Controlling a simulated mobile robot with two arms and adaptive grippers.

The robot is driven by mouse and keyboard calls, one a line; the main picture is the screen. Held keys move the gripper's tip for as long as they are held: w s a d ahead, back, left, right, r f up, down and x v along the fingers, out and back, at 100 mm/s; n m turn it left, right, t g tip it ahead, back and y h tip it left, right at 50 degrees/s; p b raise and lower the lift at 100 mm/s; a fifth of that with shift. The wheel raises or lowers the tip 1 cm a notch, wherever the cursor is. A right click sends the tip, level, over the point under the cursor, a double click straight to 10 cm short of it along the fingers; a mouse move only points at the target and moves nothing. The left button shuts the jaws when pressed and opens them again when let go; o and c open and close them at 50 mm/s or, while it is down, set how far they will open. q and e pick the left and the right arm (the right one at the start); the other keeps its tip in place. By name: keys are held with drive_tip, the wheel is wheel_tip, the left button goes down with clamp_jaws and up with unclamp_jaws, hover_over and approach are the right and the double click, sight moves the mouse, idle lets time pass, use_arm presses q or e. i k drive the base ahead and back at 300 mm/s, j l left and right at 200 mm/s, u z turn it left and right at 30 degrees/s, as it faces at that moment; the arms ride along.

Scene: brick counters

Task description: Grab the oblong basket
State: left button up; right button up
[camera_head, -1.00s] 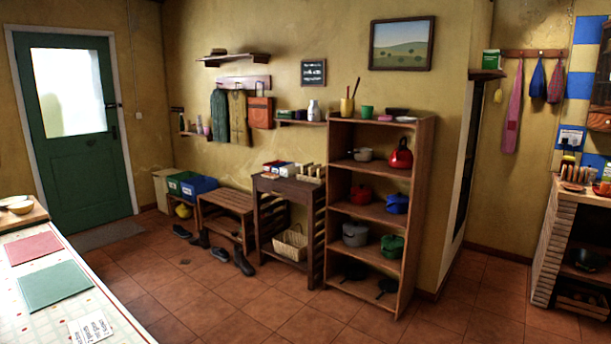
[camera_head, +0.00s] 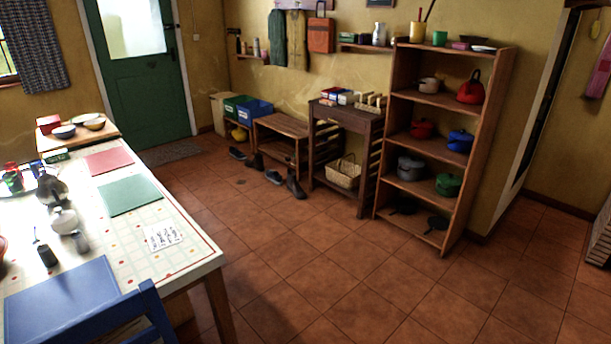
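The oblong basket (camera_head: 343,173) is a pale woven wicker basket with a handle. It sits low under the dark wooden side table (camera_head: 346,117), between its legs, at the back middle of the room. It stands far from me across the tiled floor. Neither of my grippers shows in the head view.
A wooden shelf (camera_head: 468,150) with pots stands right of the side table. A low bench (camera_head: 281,126) and several shoes and boots (camera_head: 295,184) are to its left. A dining table (camera_head: 188,238) and blue chair (camera_head: 130,318) fill the left foreground.

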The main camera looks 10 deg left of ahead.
sight(346, 168)
drive_tip(key=i+z, duration=0.45)
drive_tip(key=i, duration=0.7)
drive_tip(key=i+u, duration=0.2)
drive_tip(key=i, duration=0.25)
drive_tip(key=i+u, duration=0.25)
drive_tip(key=i, duration=0.2)
drive_tip(key=i+l+u, duration=0.2)
drive_tip(key=i, duration=0.25)
drive_tip(key=i+l+u, duration=0.2)
drive_tip(key=i, duration=0.25)
drive_tip(key=i+j, duration=0.2)
drive_tip(key=i, duration=0.3)
drive_tip(key=i+j, duration=0.2)
drive_tip(key=i, duration=0.3)
